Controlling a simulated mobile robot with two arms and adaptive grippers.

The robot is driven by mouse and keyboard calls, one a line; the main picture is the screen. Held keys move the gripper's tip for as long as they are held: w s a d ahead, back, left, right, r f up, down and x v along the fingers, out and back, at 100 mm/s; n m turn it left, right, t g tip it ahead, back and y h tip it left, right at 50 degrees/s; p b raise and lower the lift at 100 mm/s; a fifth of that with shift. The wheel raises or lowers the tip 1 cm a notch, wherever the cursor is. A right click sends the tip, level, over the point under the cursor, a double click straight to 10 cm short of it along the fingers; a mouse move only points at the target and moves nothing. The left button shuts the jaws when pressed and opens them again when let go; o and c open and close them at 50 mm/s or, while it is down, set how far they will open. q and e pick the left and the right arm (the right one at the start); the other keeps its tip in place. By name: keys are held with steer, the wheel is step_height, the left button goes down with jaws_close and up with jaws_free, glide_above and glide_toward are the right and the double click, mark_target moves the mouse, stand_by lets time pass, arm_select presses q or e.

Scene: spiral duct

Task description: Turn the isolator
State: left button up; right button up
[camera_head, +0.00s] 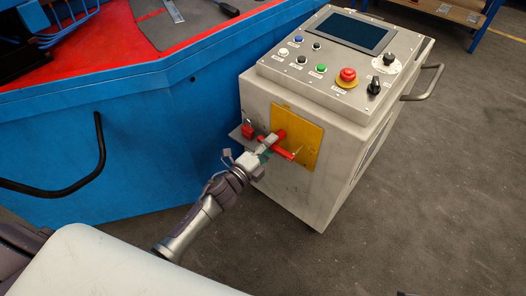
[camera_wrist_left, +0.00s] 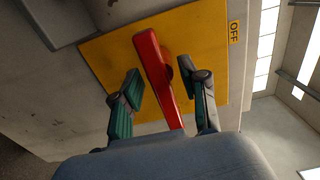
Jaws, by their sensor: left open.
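The isolator is a red handle (camera_wrist_left: 156,70) on a yellow plate (camera_wrist_left: 106,55), fixed to the side of a grey control cabinet. In the head view the yellow plate (camera_head: 309,142) is on the cabinet's front-left face, with the red handle (camera_head: 280,151) partly hidden by my gripper. My left gripper (camera_head: 262,152) is at the handle. In the left wrist view my left gripper (camera_wrist_left: 160,87) is open, with one finger on each side of the handle and gaps visible. My right gripper is not in view.
The grey control cabinet (camera_head: 265,108) has a screen, coloured buttons and a red emergency stop (camera_head: 347,76) on top. A red padlock-like part (camera_head: 248,131) sits on a small ledge left of the plate. A blue machine (camera_head: 160,130) stands left. Open floor (camera_head: 430,190) lies right.

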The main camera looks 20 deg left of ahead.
arm_select(q)
steer(key=v, duration=1.1)
steer(key=shift+s+a, duration=0.15)
steer(key=shift+s, duration=0.2)
